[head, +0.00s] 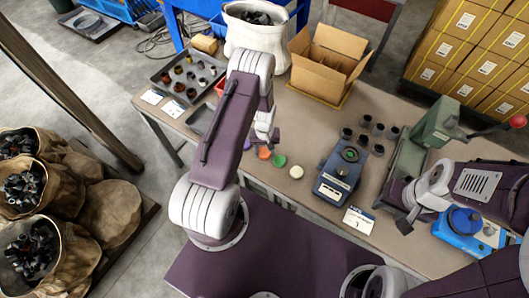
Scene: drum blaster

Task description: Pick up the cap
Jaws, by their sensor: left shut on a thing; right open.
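A row of round caps lies on the table: an orange cap (264,153), a green cap (280,160) and a white cap (296,173). My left gripper (262,137) is low over the table, just behind the orange cap. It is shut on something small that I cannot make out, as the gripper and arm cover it. My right gripper (404,217) is open at the right of the table, between the blue device (340,172) and the blue-and-white unit (468,232).
A green press (437,125) with a red-knobbed lever stands at the right. Several dark cups (364,122) sit beside it. An open cardboard box (326,62), a white sack (252,32) and a parts tray (188,75) stand at the back. A sign (358,220) lies at the front edge.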

